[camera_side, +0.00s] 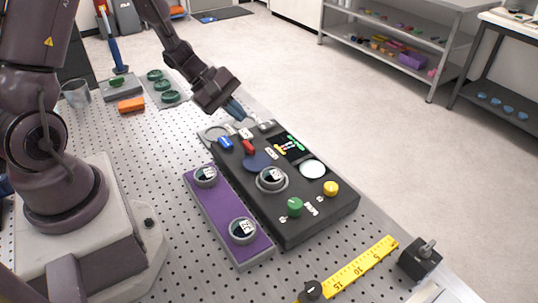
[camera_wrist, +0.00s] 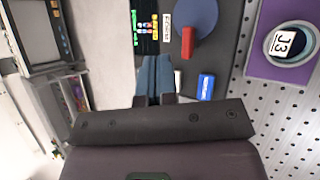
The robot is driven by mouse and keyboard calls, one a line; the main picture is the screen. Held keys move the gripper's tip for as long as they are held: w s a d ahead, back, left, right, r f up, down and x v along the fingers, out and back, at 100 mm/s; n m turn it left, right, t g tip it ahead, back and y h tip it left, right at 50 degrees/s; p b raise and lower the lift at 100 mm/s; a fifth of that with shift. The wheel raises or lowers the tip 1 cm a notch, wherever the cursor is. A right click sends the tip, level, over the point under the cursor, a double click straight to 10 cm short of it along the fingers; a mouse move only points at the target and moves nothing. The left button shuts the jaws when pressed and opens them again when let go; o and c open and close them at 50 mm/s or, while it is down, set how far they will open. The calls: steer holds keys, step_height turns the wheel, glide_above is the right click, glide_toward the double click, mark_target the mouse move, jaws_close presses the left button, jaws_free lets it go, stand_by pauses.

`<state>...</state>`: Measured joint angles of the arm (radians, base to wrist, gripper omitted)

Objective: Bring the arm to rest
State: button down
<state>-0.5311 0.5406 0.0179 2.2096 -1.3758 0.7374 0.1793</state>
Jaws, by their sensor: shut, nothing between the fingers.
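My gripper (camera_side: 237,110) is shut and empty. Its blue-grey fingers are together just above the far end of the black instrument box (camera_side: 322,224), and I cannot tell whether they touch it. In the wrist view the shut fingers (camera_wrist: 154,76) point over the box beside the red lever (camera_wrist: 188,43) and the blue lever (camera_wrist: 206,87). The box also carries a lit screen (camera_side: 290,147), a dark blue disc (camera_side: 257,161), a ringed round piece (camera_side: 271,180), a pale round window (camera_side: 313,169), a green knob (camera_side: 295,207) and a yellow knob (camera_side: 331,188).
A purple tray (camera_side: 222,208) with two ringed, labelled pieces lies left of the box. A yellow ruler (camera_side: 360,268) and a small black block (camera_side: 420,260) lie in front. An orange block (camera_side: 131,105), metal cup (camera_side: 76,93) and green rings (camera_side: 162,86) stand behind.

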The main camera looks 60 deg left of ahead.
steer(key=s+d+r+m+y, duration=0.3)
steer(key=s+d+r+m, duration=0.1)
steer(key=s+r+m, duration=0.4)
steer(key=s+d+r+m+y, duration=0.3)
steer(key=s+r+m, duration=0.4)
steer(key=r+m, duration=0.3)
step_height(320, 180, up, 3)
steer(key=shift+s+d+r, duration=0.1)
steer(key=shift+s+d, duration=0.25)
steer(key=shift+d, duration=0.35)
